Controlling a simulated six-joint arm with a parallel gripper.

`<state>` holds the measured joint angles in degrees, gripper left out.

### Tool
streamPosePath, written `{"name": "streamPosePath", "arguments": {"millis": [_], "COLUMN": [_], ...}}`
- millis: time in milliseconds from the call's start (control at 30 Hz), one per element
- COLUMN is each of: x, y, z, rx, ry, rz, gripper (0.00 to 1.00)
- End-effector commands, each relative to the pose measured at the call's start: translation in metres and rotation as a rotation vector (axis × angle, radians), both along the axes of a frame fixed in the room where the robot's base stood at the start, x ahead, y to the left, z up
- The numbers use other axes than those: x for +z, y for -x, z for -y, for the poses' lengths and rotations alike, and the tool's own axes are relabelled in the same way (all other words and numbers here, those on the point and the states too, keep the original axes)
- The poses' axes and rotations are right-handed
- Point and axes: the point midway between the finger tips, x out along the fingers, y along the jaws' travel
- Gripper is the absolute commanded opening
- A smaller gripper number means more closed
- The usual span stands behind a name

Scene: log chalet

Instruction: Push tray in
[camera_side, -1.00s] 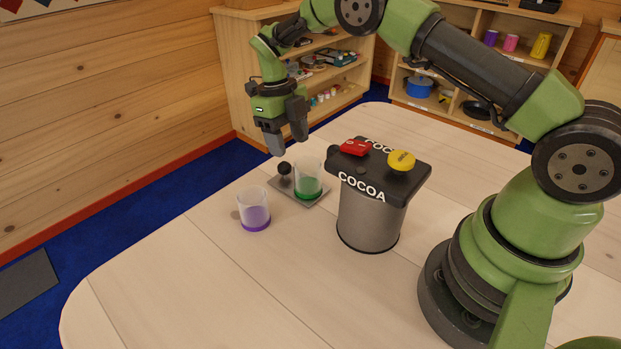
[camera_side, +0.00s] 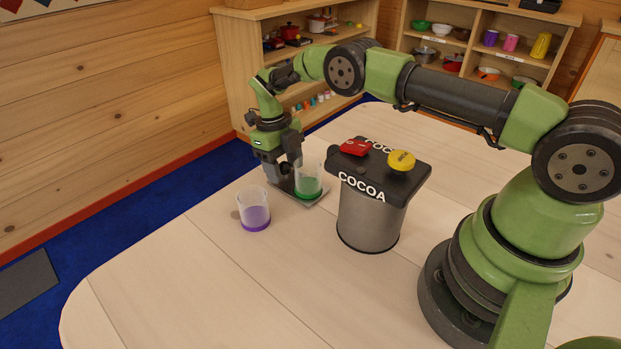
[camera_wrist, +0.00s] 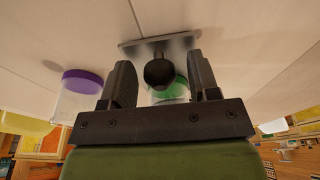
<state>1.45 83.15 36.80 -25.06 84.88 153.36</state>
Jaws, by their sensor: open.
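The tray is a thin grey plate (camera_side: 316,203) on the table beside the cocoa machine (camera_side: 369,218). It also shows in the wrist view (camera_wrist: 130,44). My gripper (camera_side: 286,180) is open and pointing down at the knob end of the tray, with a finger on either side of the knob. I cannot tell whether the fingers touch it.
A clear cup with a purple base (camera_side: 255,212) stands on the table left of the tray, close to my gripper. The machine has a red switch (camera_side: 354,147) and a yellow button (camera_side: 401,160) on top. The front of the table is clear.

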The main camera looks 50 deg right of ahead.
Motion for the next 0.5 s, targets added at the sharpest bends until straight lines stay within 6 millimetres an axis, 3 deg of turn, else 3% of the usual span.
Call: {"name": "streamPosePath", "arguments": {"millis": [167, 400, 500], "x": [0.0001, 0.0002, 0.0003], "y": [-0.0001, 0.0000, 0.0003], "z": [0.0000, 0.0000, 0.0000], "rx": [0.000, 0.000, 0.000], "ry": [0.000, 0.000, 0.000], "rz": [0.000, 0.000, 0.000], "gripper": [0.55, 0.08, 0.08]}}
